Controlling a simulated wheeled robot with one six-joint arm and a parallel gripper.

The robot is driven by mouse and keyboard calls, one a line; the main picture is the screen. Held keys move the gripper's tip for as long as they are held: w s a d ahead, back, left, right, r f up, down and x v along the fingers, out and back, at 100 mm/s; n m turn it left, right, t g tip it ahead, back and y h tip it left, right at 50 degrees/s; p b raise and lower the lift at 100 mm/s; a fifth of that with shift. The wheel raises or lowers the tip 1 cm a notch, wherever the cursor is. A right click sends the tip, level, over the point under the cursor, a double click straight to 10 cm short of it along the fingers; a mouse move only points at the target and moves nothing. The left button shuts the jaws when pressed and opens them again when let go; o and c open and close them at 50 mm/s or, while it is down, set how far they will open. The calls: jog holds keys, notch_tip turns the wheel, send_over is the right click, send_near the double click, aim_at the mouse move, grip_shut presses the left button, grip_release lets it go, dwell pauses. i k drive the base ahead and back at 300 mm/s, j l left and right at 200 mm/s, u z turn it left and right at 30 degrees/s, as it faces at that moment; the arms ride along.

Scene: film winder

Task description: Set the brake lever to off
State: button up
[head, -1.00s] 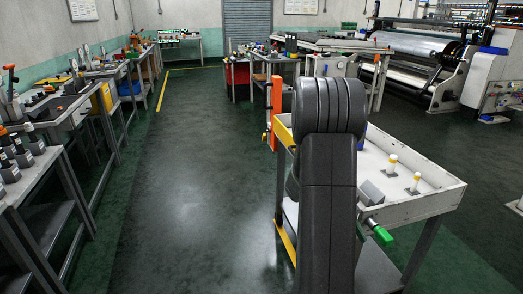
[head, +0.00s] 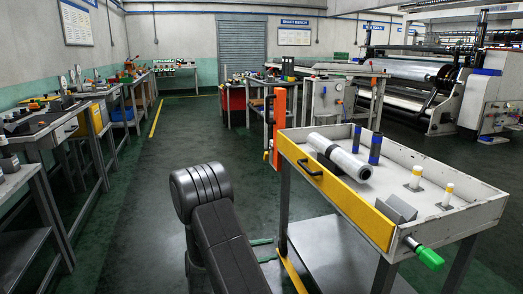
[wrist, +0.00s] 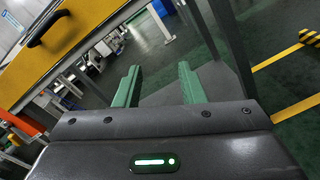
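A lever with a green grip (head: 430,258) sticks out from the near right corner of the white cart (head: 455,218). I cannot tell whether it is the brake lever, and no on or off marking is readable. An upright orange bar (head: 280,117) stands at the cart's left corner; part of it seems to show at the left edge of the wrist view (wrist: 25,124). My gripper (wrist: 160,68) has two green fingers, apart with nothing between them. In the head view the green fingers (head: 264,250) show low beside the cart, left of its legs, partly behind my arm.
The cart carries a film roll (head: 340,157), blue cylinders (head: 375,149), white-and-yellow posts (head: 416,176) and a grey block (head: 396,207). Its yellow front (head: 340,194) has a black handle (head: 309,174). Workbenches (head: 62,128) line the left; a winding machine (head: 425,75) stands behind. The aisle is clear.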

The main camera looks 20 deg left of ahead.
aim_at(266, 154)
jog(key=i+j, duration=0.4)
jog(key=i, duration=0.15)
jog(key=i+j, duration=0.4)
jog(key=i, duration=0.15)
jog(key=i+j+u, duration=0.1)
jog(key=i+j, duration=0.7)
jog(key=i, duration=0.3)
